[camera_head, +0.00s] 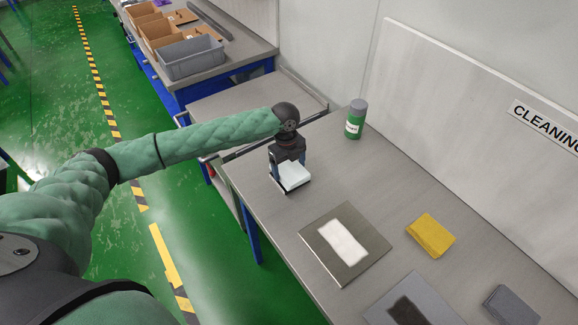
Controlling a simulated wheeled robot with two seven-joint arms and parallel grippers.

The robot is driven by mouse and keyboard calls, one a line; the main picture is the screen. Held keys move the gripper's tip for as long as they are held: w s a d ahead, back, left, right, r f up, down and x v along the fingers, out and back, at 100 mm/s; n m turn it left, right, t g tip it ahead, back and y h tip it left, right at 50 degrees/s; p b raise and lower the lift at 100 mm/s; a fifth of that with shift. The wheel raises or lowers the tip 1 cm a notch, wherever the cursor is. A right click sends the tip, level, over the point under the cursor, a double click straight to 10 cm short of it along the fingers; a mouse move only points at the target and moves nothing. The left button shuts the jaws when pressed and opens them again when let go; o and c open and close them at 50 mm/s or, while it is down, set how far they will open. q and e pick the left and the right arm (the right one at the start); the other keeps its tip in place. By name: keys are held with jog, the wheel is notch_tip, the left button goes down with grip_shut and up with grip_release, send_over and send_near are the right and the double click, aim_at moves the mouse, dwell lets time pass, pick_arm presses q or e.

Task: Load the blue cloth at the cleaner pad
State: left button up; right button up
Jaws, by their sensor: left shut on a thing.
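My left gripper (290,172) is at the far left part of the table, pointing down. It is shut on a pale blue, nearly white folded cloth (294,181), which sits between the fingers at or just above the tabletop; I cannot tell if it touches. A grey-brown plate with a white pad (344,240) lies to the lower right of the gripper, apart from it. Another grey plate with a dark pad (409,308) lies nearer the bottom edge, partly cut off. Which one is the cleaner pad is not labelled in view. My right gripper is not in view.
A yellow cloth (431,235) and a grey cloth (511,305) lie on the table (330,185) at right. A green bottle with a grey cap (355,120) stands near the wall. A grey bin (192,60) and cardboard boxes (160,30) sit on a farther bench.

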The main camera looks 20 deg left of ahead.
aim_at(289, 168)
pick_arm(q)
jog(key=shift+f, duration=0.1)
jog(key=shift+r, duration=0.2)
jog(key=shift+r+p, duration=2.8)
jog(key=shift+r, duration=0.6)
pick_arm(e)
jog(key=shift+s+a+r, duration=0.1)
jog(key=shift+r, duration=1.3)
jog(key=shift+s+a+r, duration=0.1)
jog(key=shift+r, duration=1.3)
